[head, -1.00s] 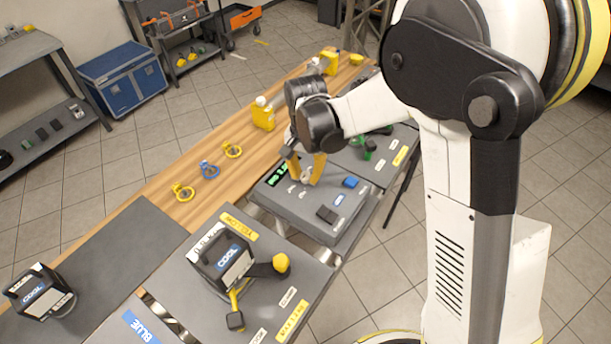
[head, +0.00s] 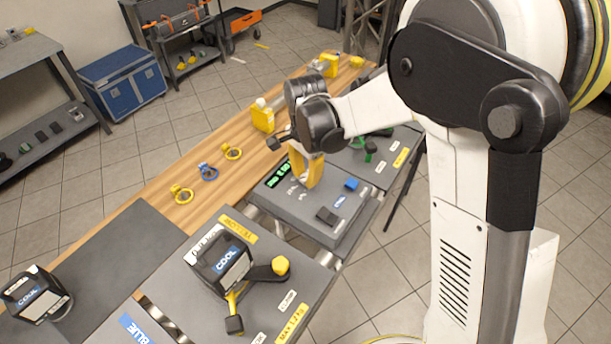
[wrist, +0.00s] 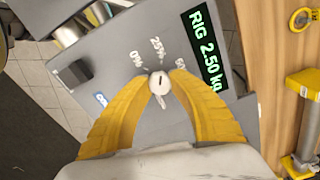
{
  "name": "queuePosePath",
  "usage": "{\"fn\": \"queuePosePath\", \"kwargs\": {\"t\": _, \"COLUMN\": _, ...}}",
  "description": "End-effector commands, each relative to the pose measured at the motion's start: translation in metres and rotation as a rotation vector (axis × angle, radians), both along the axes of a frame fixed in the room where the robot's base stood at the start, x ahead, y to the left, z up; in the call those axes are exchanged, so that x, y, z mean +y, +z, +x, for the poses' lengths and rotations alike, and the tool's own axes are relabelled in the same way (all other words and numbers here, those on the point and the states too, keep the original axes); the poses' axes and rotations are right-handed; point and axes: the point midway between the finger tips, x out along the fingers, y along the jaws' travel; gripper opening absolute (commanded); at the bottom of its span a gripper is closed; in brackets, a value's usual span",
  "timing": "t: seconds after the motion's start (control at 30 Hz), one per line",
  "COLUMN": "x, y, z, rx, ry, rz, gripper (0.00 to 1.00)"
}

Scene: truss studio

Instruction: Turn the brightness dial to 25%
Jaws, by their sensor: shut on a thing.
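The brightness dial (wrist: 160,84) is a small pale round knob on a grey console (wrist: 110,62). Printed marks 0%, 25% and 50% fan around its far side in the wrist view. A short dark line on the knob points roughly toward the 25% mark (wrist: 157,48); its exact alignment is hard to tell. My gripper (wrist: 161,80) has its yellow fingers closed on the knob from both sides.
A green display (wrist: 207,50) reads "RIG 2.50 kg" beside the dial. A black block (head: 327,216) and a blue block (head: 351,184) stand on the console. A COOL-labelled lamp unit (head: 220,259) is on the nearer panel. Yellow bottle (head: 262,116) and rings lie on the wooden table.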

Motion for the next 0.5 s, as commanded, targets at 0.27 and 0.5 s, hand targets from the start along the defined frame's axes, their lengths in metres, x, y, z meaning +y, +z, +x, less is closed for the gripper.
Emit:
{"fn": "queuePosePath", "kwargs": {"t": 0.27, "x": -0.0001, "y": -0.0002, "z": -0.0003, "rx": 0.001, "ry": -0.001, "rz": -0.001, "gripper": 0.0}}
{"fn": "queuePosePath", "kwargs": {"t": 0.5, "x": 0.0, "y": -0.0002, "z": -0.0002, "rx": 0.001, "ry": -0.001, "rz": -0.001, "gripper": 0.51}}
